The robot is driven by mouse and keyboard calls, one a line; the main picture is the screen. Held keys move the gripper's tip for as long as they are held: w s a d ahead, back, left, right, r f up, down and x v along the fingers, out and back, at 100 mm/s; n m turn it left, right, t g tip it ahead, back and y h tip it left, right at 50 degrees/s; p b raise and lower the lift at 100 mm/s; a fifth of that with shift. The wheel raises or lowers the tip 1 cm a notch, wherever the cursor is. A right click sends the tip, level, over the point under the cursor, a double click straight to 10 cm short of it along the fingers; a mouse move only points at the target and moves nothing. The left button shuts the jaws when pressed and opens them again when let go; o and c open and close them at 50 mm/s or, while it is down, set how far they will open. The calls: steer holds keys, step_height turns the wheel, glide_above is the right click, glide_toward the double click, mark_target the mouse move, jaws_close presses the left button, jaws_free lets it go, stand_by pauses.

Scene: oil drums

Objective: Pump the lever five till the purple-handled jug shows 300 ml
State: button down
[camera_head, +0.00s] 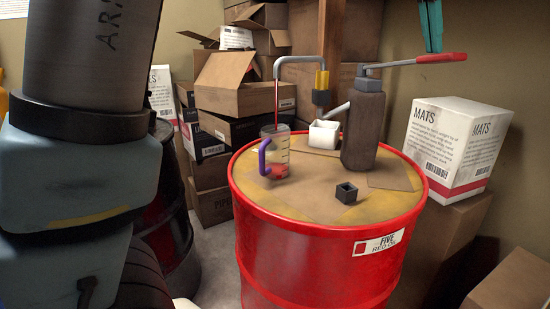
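The red drum (315,262) labelled FIVE (381,242) stands at the centre. On its top are the dark pump body (363,130) and the lever with a red handle (441,58), which reaches right about level. A clear jug with a purple handle (264,158) stands at the left of the drum top. A thin red stream (276,105) falls from the grey spout (296,60) into it. A little red liquid (279,170) lies low in the jug; the marks are too small to read. My gripper (433,49), teal, points down at the red handle from the top edge; its finger gap and any contact are unclear.
A white container (324,134) and a small dark square cup (346,193) also stand on the drum. Cardboard boxes (229,82) are stacked behind. A white MATS box (456,145) sits on a carton at the right. My arm fills the left side.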

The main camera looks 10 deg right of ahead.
mark_target(429, 57)
steer(key=shift+f+b, duration=3.35)
steer(key=shift+f, duration=1.65)
step_height(429, 57, up, 16)
steer(key=p, duration=1.4)
steer(key=shift+f, duration=0.1)
steer(key=shift+f+b, duration=3.4)
steer(key=shift+f, duration=1.4)
steer(key=shift+r, duration=0.1)
step_height(429, 57, up, 9)
steer(key=p, duration=0.8)
steer(key=shift+r, duration=0.2)
steer(key=shift+r+p, duration=0.15)
steer(key=shift+p, duration=0.2)
